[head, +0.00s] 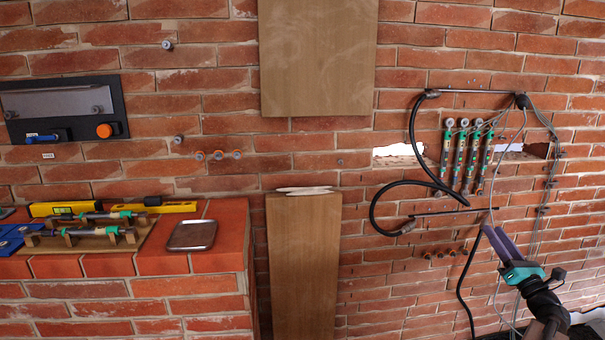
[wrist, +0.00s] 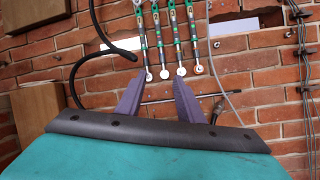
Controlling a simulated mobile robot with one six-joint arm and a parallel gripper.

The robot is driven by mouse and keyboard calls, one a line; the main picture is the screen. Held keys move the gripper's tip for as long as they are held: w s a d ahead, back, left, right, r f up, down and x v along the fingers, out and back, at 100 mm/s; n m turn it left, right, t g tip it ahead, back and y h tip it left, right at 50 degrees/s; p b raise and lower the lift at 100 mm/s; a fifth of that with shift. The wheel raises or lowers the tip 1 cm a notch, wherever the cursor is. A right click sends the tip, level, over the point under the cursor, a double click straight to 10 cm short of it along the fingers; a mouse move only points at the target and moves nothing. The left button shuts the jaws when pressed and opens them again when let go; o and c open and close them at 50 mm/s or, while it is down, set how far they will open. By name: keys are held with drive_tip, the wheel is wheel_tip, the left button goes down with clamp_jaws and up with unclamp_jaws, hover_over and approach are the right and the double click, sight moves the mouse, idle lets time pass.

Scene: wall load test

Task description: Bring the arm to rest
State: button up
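My gripper (head: 492,230) is at the lower right in the head view, in front of the brick wall (head: 420,290), with its purple fingers pointing up and to the left. In the wrist view my gripper (wrist: 160,78) shows two purple fingers spread apart with nothing between them. Beyond the fingertips are several green and grey rods (wrist: 172,35) hanging side by side at the wall; these rods also show in the head view (head: 460,157). A thin dark bar (wrist: 170,99) passes behind the fingers in the wrist view. I cannot tell how far the fingers are from the wall.
Black hoses (head: 415,135) and thin cables (head: 545,190) run near the rods. A wooden board (head: 318,60) is above another wooden panel (head: 303,265) in the middle. At left, a brick ledge (head: 225,235) bears a yellow level (head: 165,207), a metal tray (head: 193,235) and more rods (head: 85,235).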

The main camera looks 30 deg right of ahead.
drive_tip(key=w+a+f+m+g+h+p, duration=0.2)
drive_tip(key=w+a+f+m+g+p, duration=0.15)
drive_tip(key=w+f+m, duration=0.5)
drive_tip(key=w+a+f+m+g+h+p, duration=0.25)
drive_tip(key=w+a+f+m+g, duration=0.2)
drive_tip(key=w+f+m, duration=0.4)
drive_tip(key=w+a+f+m+g+y+p, duration=0.2)
drive_tip(key=a+f+m+g, duration=0.1)
drive_tip(key=a+f, duration=0.75)
drive_tip(key=w+a+f+m+g+y+p, duration=0.1)
drive_tip(key=a+f+m+g+y+p, duration=0.15)
drive_tip(key=a+f, duration=0.75)
drive_tip(key=s+a+f+m+g+y+p, duration=0.1)
drive_tip(key=s+a+f+m+g, duration=0.2)
drive_tip(key=a, duration=0.5)
drive_tip(key=s+a+f+g+y+p, duration=0.1)
drive_tip(key=s+a+f+y, duration=0.15)
drive_tip(key=s+a, duration=0.35)
drive_tip(key=s+a+f+m+g+y+p, duration=0.1)
drive_tip(key=s+a+f+m+g, duration=0.2)
drive_tip(key=a, duration=0.6)
drive_tip(key=s+a+g+y+p, duration=0.1)
drive_tip(key=s+a+g+p, duration=0.2)
drive_tip(key=s+a, duration=1.4)
drive_tip(key=s+m+g, duration=0.1)
drive_tip(key=s+g, duration=0.2)
drive_tip(key=shift+g+y, duration=0.35)
